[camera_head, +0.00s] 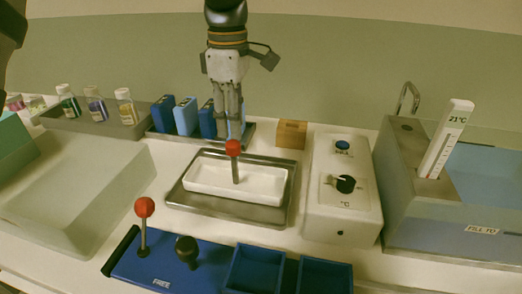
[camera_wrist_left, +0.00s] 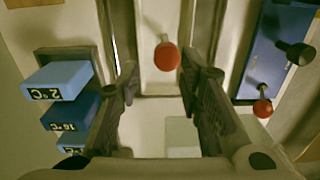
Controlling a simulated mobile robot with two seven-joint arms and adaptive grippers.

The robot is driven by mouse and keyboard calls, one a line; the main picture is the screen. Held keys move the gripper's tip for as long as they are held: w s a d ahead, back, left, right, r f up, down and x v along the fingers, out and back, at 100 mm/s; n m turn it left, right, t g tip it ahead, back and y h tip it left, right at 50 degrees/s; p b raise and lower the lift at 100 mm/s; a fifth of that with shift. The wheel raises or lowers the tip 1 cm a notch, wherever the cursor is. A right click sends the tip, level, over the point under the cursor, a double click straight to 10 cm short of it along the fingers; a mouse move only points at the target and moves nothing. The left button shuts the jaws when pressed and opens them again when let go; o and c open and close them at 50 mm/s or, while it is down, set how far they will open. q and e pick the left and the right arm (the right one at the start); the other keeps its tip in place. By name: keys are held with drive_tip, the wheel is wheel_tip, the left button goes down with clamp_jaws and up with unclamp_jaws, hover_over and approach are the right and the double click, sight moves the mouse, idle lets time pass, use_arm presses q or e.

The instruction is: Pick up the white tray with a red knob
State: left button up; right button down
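The white tray (camera_head: 270,186) has an upright post with a red knob (camera_head: 233,147) and sits in a shallow metal pan (camera_head: 180,198). My left gripper (camera_head: 230,130) points down just behind and above the knob in the head view. In the left wrist view its fingers (camera_wrist_left: 172,80) are spread apart and empty. There the red knob (camera_wrist_left: 167,56) appears just beyond the fingertips, between their lines, and the white tray (camera_wrist_left: 160,20) lies below it. Contact is not visible. My right gripper is not in view.
Blue temperature blocks (camera_head: 186,116) stand behind the pan. A control box with a dial (camera_head: 345,184) and a water bath (camera_head: 410,190) are to the right. A blue rack (camera_head: 205,262) with another red knob (camera_head: 144,207) is in front. Bottles (camera_head: 97,105) stand at the left.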

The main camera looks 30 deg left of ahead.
sight(236, 183)
use_arm(q)
drive_tip(key=shift+f, duration=0.35)
drive_tip(key=f, duration=0.7)
drive_tip(key=s+f, duration=0.1)
drive_tip(key=f, duration=0.3)
clamp_jaws()
